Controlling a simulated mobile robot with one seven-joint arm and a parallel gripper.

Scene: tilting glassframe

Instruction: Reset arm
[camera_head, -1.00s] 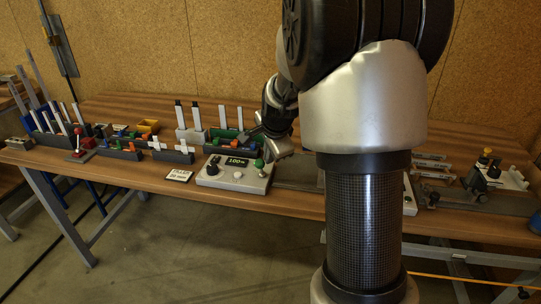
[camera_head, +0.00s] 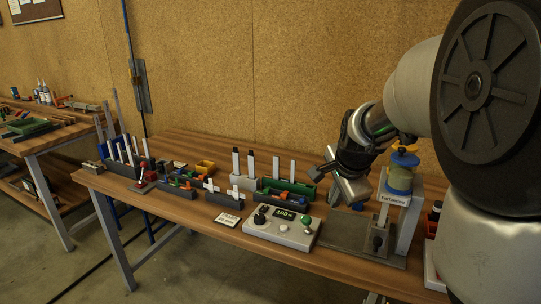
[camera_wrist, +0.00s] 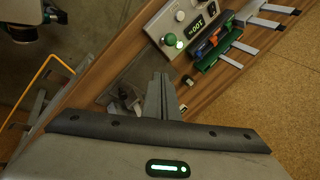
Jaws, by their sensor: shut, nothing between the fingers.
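My gripper (camera_head: 335,191) is in the air above the wooden workbench (camera_head: 185,207), between the control box and the grey press-like fixture. In the wrist view its two fingers (camera_wrist: 158,84) lie side by side, shut, with nothing between them. The control box (camera_head: 282,230), with a display reading about 100, a green knob and a black knob, sits at the front of the bench. It also shows in the wrist view (camera_wrist: 185,24) beyond the fingertips. I cannot see the gripper touching anything.
The fixture (camera_head: 408,212) with a yellow spool stands close at the gripper's right. Racks with white sticks, a green bin (camera_head: 289,186) and a red-handled lever (camera_head: 143,182) stand to the left. A second bench (camera_head: 47,142) is at far left. Open air lies above the racks.

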